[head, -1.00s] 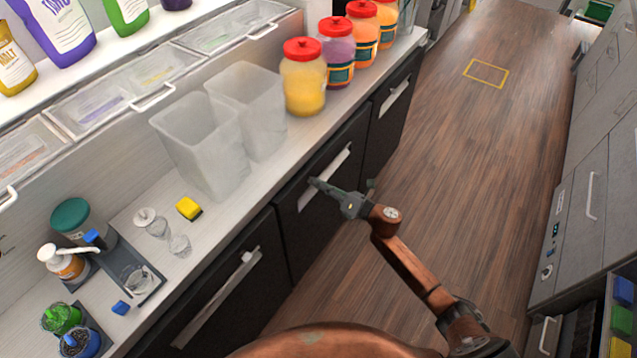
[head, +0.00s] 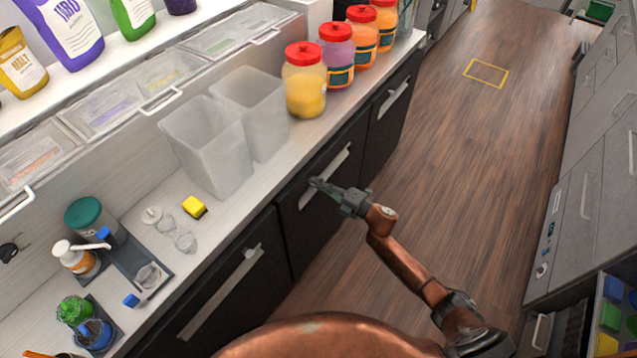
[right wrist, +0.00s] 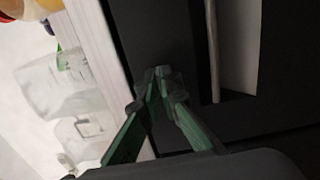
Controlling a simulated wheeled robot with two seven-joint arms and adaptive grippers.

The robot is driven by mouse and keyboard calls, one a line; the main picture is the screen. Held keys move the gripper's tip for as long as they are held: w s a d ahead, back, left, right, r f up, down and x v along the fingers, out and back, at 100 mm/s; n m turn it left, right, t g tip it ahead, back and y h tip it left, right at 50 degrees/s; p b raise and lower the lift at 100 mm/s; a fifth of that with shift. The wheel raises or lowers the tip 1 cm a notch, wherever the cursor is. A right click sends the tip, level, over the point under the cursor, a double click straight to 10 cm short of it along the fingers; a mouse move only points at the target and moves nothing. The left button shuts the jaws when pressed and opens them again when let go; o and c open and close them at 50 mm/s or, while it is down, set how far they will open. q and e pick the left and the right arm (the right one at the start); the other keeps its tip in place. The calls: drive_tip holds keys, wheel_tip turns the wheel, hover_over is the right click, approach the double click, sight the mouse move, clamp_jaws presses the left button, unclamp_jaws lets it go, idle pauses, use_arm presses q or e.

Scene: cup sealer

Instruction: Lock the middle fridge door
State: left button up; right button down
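The middle fridge door (head: 292,222) is a dark panel under the counter with a long pale handle (head: 334,166). It looks closed. No lock can be made out on this door. My left gripper is out of view.
Another dark door (head: 205,310) is on the left and one (head: 385,125) farther along. The counter above holds clear bins (head: 205,150), red-lidded jars (head: 305,85), a yellow sponge (head: 194,207) and small glasses. The wooden floor (head: 470,180) right of the arm is clear.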

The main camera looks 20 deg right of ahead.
drive_tip(key=shift+m, duration=0.3)
idle(0.4)
drive_tip(key=c, duration=2.2)
unclamp_jaws()
drive_tip(key=shift+o, duration=0.2)
drive_tip(key=v, duration=1.2)
drive_tip(key=shift+d, duration=0.1)
